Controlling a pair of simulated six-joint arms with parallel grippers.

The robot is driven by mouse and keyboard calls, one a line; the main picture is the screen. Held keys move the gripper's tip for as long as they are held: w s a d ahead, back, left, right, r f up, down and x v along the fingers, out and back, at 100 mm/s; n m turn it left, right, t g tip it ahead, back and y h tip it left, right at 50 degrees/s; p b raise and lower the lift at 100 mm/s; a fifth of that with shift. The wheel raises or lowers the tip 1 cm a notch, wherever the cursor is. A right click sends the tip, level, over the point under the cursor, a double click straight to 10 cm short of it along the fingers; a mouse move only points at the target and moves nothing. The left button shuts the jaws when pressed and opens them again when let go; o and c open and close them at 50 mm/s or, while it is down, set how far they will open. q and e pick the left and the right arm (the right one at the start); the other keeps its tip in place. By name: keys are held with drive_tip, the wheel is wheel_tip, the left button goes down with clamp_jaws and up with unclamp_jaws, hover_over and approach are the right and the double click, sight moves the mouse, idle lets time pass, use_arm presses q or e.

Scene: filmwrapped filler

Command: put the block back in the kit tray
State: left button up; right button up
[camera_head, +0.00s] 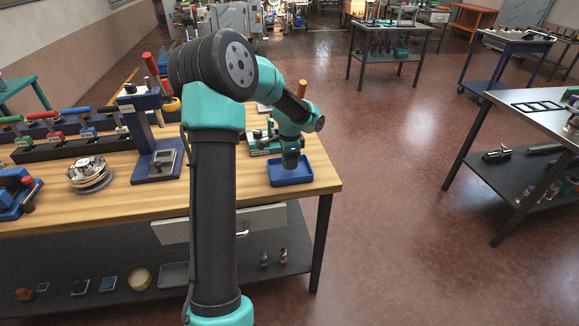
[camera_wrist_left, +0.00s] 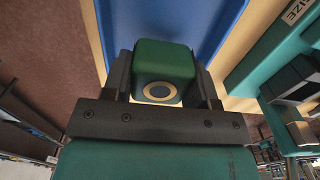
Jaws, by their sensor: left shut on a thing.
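My left gripper (camera_head: 290,163) is low over a shallow blue tray (camera_head: 293,183) near the right end of the wooden bench. In the left wrist view, the left gripper (camera_wrist_left: 165,85) is shut on a green block (camera_wrist_left: 166,60) with a pale ring around a dark centre on its near face. The blue tray (camera_wrist_left: 205,12) fills the view behind the block. Whether the block touches the tray floor I cannot tell. In the head view the block is hidden by the gripper. My right gripper is not in view.
A teal fixture (camera_head: 260,149) with small parts stands just behind the blue tray; it also shows at the right in the left wrist view (camera_wrist_left: 258,72). A dark blue press-like stand (camera_head: 153,165) and a round metal disc piece (camera_head: 89,175) stand further left. Bare wood (camera_head: 140,203) lies in front.

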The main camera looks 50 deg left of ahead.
use_arm(q)
drive_tip(key=shift+f, duration=1.6)
drive_tip(key=shift+f, duration=0.15)
drive_tip(key=o, duration=1)
drive_tip(key=shift+o, duration=0.2)
wheel_tip(320, 180, up, 12)
drive_tip(key=shift+r, duration=0.15)
